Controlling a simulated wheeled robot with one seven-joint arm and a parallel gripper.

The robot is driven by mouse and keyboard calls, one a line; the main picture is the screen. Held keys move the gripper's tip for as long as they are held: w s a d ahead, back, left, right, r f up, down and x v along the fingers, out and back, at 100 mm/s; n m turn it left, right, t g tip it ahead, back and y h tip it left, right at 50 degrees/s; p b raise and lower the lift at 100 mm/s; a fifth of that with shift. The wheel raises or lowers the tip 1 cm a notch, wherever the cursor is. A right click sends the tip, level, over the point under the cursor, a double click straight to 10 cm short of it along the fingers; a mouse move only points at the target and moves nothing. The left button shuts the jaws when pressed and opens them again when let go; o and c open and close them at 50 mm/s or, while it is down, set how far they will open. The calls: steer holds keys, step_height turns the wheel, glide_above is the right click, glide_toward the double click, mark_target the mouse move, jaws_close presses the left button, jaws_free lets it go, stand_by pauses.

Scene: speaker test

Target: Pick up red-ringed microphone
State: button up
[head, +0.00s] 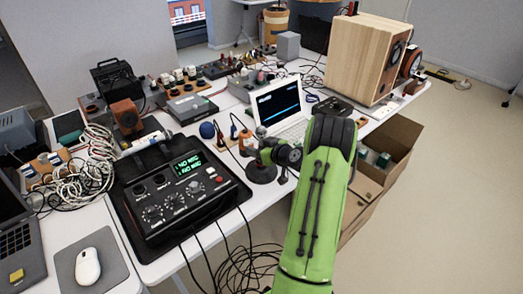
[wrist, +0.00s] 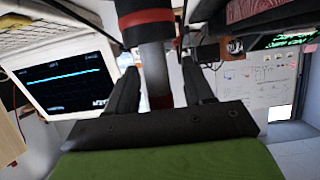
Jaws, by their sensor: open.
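The red-ringed microphone (wrist: 148,22) is at the top middle of the wrist view, with a dark head, a red band and a pale grey body. Its body runs down between the two fingers of my gripper (wrist: 160,65). The fingers are open, with a gap on each side of the body. Part of the microphone is hidden behind the gripper's dark palm. In the head view, my gripper (head: 268,148) is small and partly hidden by my green arm, beside a round dark base (head: 262,173) on the table. The microphone is hard to make out there.
A white laptop (head: 292,131) stands close behind my gripper; its screen fills the wrist view's left side (wrist: 60,85). A black mixer (head: 180,195) stands to the left. A wooden speaker (head: 360,60) is at the back right. Cables (head: 245,262) hang below the table's front edge.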

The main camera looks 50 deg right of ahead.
jaws_close()
